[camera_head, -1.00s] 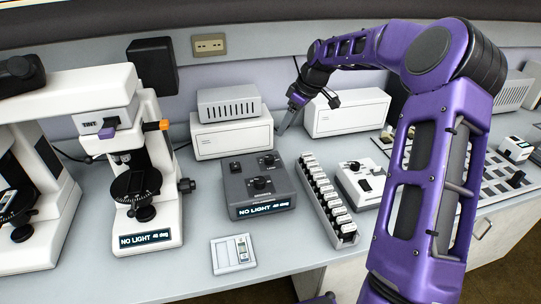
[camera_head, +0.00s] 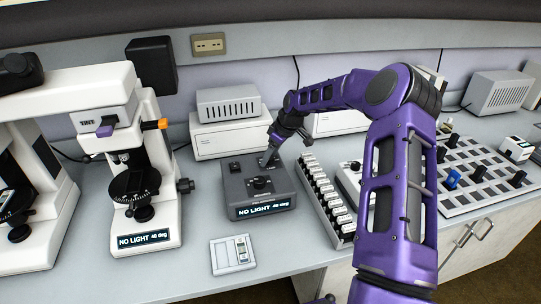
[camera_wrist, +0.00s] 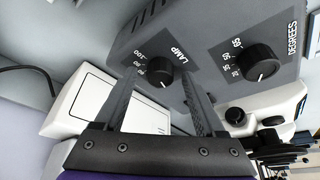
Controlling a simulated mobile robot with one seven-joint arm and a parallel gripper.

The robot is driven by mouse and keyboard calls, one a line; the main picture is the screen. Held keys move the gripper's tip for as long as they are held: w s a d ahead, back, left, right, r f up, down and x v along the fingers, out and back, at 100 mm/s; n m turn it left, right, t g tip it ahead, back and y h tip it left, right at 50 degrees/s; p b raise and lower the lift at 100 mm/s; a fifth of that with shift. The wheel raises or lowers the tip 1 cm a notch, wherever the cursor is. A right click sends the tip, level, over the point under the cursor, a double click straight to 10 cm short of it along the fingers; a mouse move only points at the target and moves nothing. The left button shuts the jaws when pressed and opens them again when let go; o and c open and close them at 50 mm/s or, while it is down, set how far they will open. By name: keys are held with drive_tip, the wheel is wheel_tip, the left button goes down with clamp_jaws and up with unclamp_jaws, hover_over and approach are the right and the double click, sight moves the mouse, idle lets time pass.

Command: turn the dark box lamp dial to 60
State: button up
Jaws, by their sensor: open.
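The dark grey box (camera_head: 238,197) stands on the bench in the head view, its front display reading NO LIGHT and an angle in deg. In the wrist view its black lamp dial (camera_wrist: 159,72) sits beside the word LAMP, with 100 and smaller marks partly visible. My gripper (camera_head: 270,157) is over the box's back right part and hides most of the lamp dial in the head view. In the wrist view my gripper (camera_wrist: 158,78) is open, one finger on each side of the lamp dial. I cannot tell whether the fingers touch it.
The degrees dial (camera_wrist: 262,62) is right of the lamp dial in the wrist view. A slide rack (camera_head: 328,195) stands close to the box's right. A white microscope (camera_head: 140,190) is at left, a slide holder (camera_head: 232,254) in front. White boxes (camera_head: 230,138) stand behind.

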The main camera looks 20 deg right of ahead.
drive_tip(key=shift+c, duration=0.2)
clamp_jaws()
idle(0.3)
drive_tip(key=m+t+h+b, duration=0.1)
drive_tip(key=m+b, duration=0.1)
drive_tip(key=m, duration=0.2)
drive_tip(key=shift+a+b, duration=0.15)
drive_tip(key=shift+b, duration=0.25)
drive_tip(key=m+h+b, duration=0.2)
drive_tip(key=m, duration=0.3)
drive_tip(key=shift+a, duration=0.2)
drive_tip(key=m+h+b, duration=0.1)
drive_tip(key=m+h, duration=0.1)
drive_tip(key=m, duration=0.2)
drive_tip(key=shift+a+m, duration=0.1)
drive_tip(key=shift+m, duration=0.2)
drive_tip(key=shift+m+g+h, duration=0.4)
drive_tip(key=shift+m+h, duration=0.3)
drive_tip(key=shift+m, duration=1.4)
